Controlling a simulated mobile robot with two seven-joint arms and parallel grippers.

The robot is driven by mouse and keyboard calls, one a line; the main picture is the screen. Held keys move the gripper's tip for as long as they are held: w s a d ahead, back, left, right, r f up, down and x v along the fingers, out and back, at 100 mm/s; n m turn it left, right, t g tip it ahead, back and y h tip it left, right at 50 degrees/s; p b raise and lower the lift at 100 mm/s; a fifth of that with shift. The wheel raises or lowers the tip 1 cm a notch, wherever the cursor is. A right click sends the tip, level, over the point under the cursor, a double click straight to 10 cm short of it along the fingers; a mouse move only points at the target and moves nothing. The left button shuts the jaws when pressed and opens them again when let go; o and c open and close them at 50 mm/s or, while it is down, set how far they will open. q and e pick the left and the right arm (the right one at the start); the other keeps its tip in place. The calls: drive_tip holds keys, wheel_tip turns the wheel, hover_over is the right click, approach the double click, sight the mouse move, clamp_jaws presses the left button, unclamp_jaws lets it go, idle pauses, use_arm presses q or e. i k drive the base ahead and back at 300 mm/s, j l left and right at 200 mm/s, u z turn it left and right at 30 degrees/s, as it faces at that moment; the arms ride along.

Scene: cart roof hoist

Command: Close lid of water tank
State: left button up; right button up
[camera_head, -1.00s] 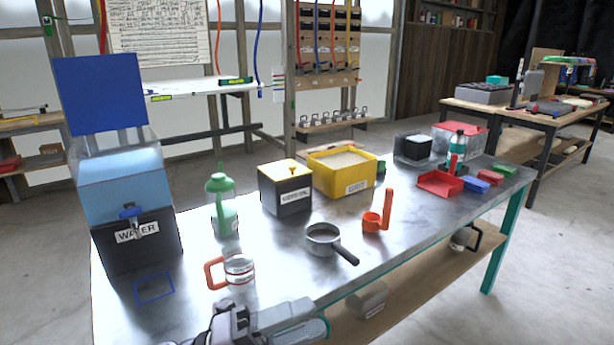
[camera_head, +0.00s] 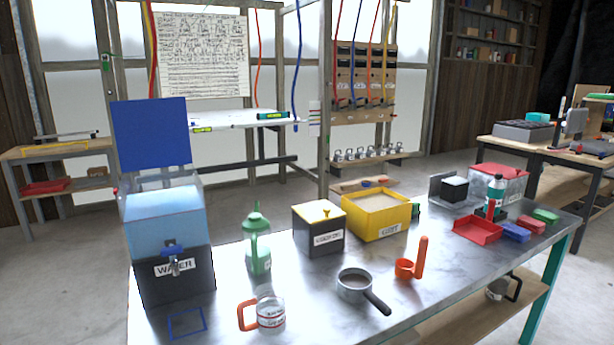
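The water tank (camera_head: 172,240) stands at the left end of the metal table. It has a clear blue-tinted upper part and a black lower part labelled "WATER", with a blue-handled tap (camera_head: 172,256) on its front. Its blue lid (camera_head: 151,134) stands up open at the back of the tank, with its flat face toward me. Neither of my grippers shows in the view now.
The metal table (camera_head: 310,282) also holds a green bottle (camera_head: 257,248), a measuring jug (camera_head: 270,313) with an orange handle, a saucepan (camera_head: 355,287), an orange scoop (camera_head: 407,268), a black box (camera_head: 320,232) and a yellow bin (camera_head: 376,216). Floor left of the table is clear.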

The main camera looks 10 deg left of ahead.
sight(150, 133)
drive_tip(key=j+u, duration=0.2)
drive_tip(key=u, duration=1.35)
drive_tip(key=i+j, duration=0.1)
drive_tip(key=j, duration=0.3)
drive_tip(key=j+u, duration=0.1)
drive_tip(key=j, duration=0.3)
drive_tip(key=i+j+u, duration=0.1)
drive_tip(key=i+j, duration=0.15)
drive_tip(key=i+j+u, duration=0.1)
drive_tip(key=i+j, duration=0.15)
drive_tip(key=j, duration=0.2)
drive_tip(key=i+j+z, duration=0.1)
drive_tip(key=i, duration=0.35)
drive_tip(key=i+j+z, duration=0.1)
drive_tip(key=i+j, duration=0.25)
drive_tip(key=i+z, duration=0.3)
drive_tip(key=i, duration=0.25)
drive_tip(key=i+j+z, duration=0.15)
drive_tip(key=i+z, duration=0.2)
drive_tip(key=i, duration=0.2)
drive_tip(key=i+z, duration=0.45)
drive_tip(key=i+j+z, duration=0.25)
drive_tip(key=z, duration=0.2)
drive_tip(key=i+j+z, duration=0.1)
drive_tip(key=i+z, duration=0.15)
drive_tip(key=z, duration=0.25)
drive_tip(key=i+j+z, duration=0.2)
drive_tip(key=z, duration=0.3)
